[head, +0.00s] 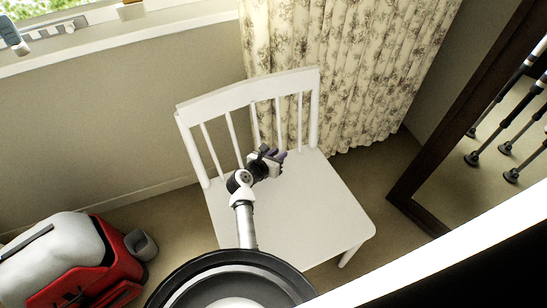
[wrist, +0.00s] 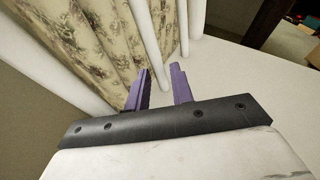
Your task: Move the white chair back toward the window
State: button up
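The white chair (head: 290,210) stands upright on the floor, its slatted backrest on the side toward the wall, window and curtain. My gripper (head: 279,156) is above the seat, close to the backrest slats. In the wrist view the purple fingers of my gripper (wrist: 161,74) stand apart, with a gap between them. White slats of the chair (wrist: 145,40) pass just beyond the fingers; I cannot tell whether they touch. The window (head: 40,10) shows at the upper left, above its white sill. My arm hides part of the seat.
A floral curtain (head: 345,60) hangs right behind the chair. A red and white suitcase (head: 75,260) lies at lower left, with a small grey object (head: 141,245) beside it. A dark-framed mirror (head: 440,150) stands at right. A narrow floor strip lies between chair and wall.

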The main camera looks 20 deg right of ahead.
grip_shut()
dwell(1.5)
